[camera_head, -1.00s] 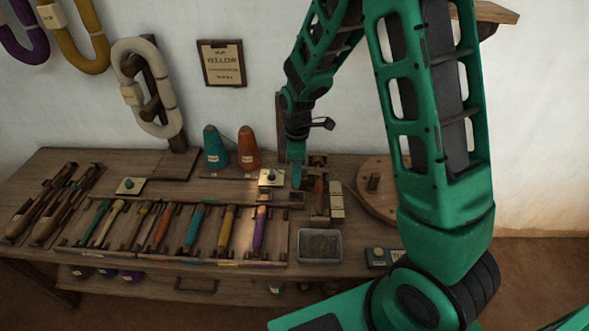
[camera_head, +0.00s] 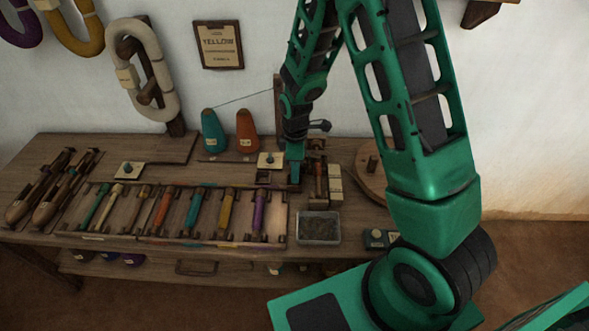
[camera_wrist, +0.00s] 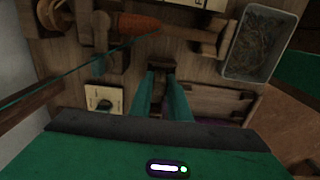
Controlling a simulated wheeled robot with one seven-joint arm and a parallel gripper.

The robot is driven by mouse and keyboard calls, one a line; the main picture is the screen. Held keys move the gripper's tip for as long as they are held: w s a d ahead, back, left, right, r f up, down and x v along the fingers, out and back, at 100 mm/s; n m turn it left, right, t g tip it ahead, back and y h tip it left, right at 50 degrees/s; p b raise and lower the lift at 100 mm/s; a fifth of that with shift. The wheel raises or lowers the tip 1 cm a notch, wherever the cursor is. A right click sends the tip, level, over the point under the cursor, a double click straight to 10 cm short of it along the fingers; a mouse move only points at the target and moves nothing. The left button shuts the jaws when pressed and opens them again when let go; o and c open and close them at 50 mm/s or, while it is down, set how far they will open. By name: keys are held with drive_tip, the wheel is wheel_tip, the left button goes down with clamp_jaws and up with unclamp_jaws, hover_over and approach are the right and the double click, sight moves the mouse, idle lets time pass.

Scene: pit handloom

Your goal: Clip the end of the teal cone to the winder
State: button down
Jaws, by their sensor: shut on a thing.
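The teal cone (camera_head: 212,131) stands at the back of the bench beside an orange cone (camera_head: 247,131). A thin thread runs from the teal cone's top up to a wooden post (camera_head: 279,105). In the wrist view a teal thread (camera_wrist: 60,79) crosses from the left edge towards the winder (camera_wrist: 205,35), reaching near its orange-brown bobbin (camera_wrist: 138,24). The winder also shows in the head view (camera_head: 319,182). My gripper (camera_head: 294,183) points down just left of the winder. In the wrist view its fingers (camera_wrist: 162,78) are shut on a small brown wooden piece (camera_wrist: 163,66); whether the thread joins it is unclear.
A grey tray (camera_head: 319,228) lies in front of the winder. A rack of several coloured bobbins (camera_head: 180,214) fills the bench front to the left. A plate with a dark knob (camera_head: 270,160) sits just left of my gripper. A round wooden disc (camera_head: 372,183) is to the right.

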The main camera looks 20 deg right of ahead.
idle(0.3)
drive_tip(key=c, duration=1.3)
unclamp_jaws()
drive_tip(key=shift+o, duration=0.2)
drive_tip(key=shift+r, duration=4.05)
